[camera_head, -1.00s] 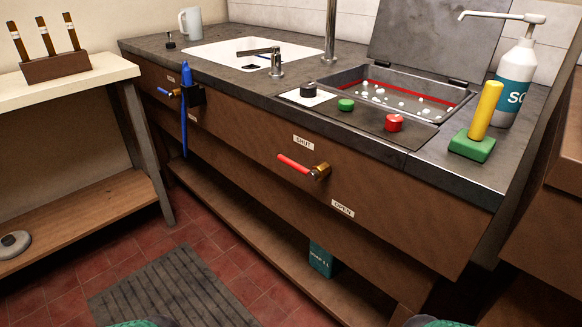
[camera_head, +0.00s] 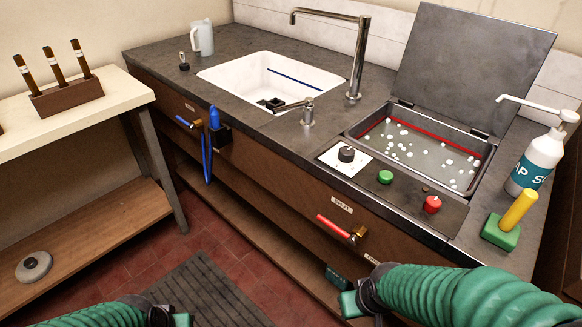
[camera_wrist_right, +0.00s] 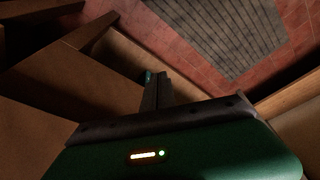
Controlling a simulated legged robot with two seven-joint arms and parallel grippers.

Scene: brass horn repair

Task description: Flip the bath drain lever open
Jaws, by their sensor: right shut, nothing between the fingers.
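The drain lever has a red handle (camera_head: 333,226) on a brass valve (camera_head: 356,235) on the wooden bench front, below the sunken bath (camera_head: 425,155). Its handle points left and slightly up, under the SHUT label (camera_head: 341,204). The OPEN label (camera_head: 372,259) is below and right of the valve, partly covered by my right arm. My right gripper (camera_head: 349,304) is shut and empty, below the lever and apart from it; its dark fingers (camera_wrist_right: 157,90) show in the wrist view, but the lever does not. My left gripper (camera_head: 182,320) is at the bottom edge, its fingers mostly cut off.
A blue lever (camera_head: 184,121) and a hanging blue tool (camera_head: 213,118) are on the bench front farther left. Above are a black knob (camera_head: 346,154), green button (camera_head: 385,177) and red button (camera_head: 432,204).

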